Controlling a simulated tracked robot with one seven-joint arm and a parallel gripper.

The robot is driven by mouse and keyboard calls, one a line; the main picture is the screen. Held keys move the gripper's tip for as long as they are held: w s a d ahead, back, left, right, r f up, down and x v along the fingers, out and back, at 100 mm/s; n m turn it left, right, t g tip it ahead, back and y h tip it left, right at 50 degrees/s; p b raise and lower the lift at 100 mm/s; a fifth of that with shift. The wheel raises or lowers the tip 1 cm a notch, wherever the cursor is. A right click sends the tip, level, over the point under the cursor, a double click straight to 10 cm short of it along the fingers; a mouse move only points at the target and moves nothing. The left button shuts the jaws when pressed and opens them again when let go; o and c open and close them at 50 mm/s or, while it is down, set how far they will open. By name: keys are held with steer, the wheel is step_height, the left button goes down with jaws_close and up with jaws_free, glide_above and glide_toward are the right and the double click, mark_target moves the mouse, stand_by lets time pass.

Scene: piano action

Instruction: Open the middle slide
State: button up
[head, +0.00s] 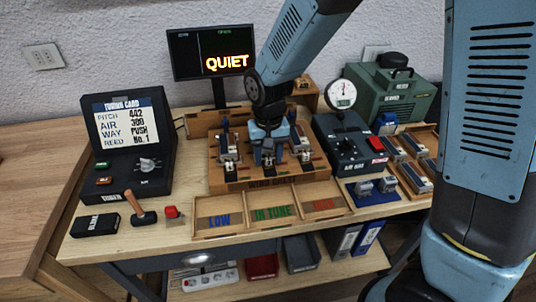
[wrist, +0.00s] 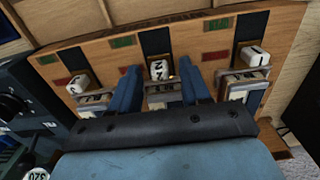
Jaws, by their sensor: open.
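The middle slide is a white knob marked 2 (wrist: 157,70) in a dark slot (wrist: 155,42) of a wooden block. In the wrist view the knob sits at the slot's near end, about level with the red patches. My gripper (wrist: 159,73) is open, its two blue fingers on either side of this knob; I cannot tell whether they touch it. In the head view my gripper (head: 268,158) is down over the middle of the wooden block (head: 265,183) and hides the middle slide there.
Slide knobs 3 (wrist: 78,84) and 1 (wrist: 252,56) flank the middle one, each with a metal-framed piece close by. A sorting tray (head: 270,228) stands in front. A black dial box (head: 345,150) is on the right, a tuning card case (head: 125,150) on the left.

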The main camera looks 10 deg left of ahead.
steer(key=shift+c, duration=0.3)
jaws_close()
stand_by(0.3)
